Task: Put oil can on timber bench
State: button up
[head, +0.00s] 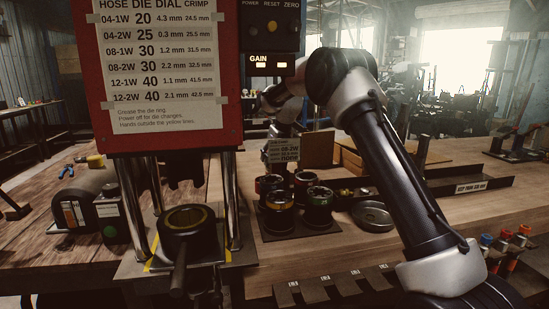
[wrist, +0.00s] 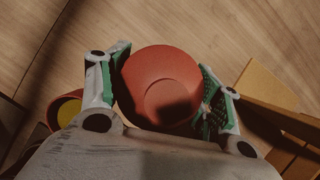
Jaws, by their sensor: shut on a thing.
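In the wrist view, my gripper (wrist: 164,78) is shut on a round red thing, which I take for the oil can (wrist: 165,70). Its green-padded fingers press on both sides of it. I see its round face with a smaller raised disc; any spout is out of view. A light wooden surface (wrist: 225,30) lies beyond it; I cannot tell whether the can touches it. In the head view, the wooden bench top (head: 385,270) spreads across the front and right. My gripper and the can are not visible there, behind the crimper and my arm.
The red crimper (head: 228,128) stands at left centre. Several dies (head: 318,205) sit on a dark mat beside a round metal dish (head: 373,216). A cardboard piece (wrist: 265,90) is close to the right finger; a yellow-centred round thing (wrist: 68,112) is left. Bench at right is partly clear.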

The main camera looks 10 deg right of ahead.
jog(key=o, duration=1.6)
jog(key=v, duration=1.2)
jog(key=shift+s+r, duration=0.1)
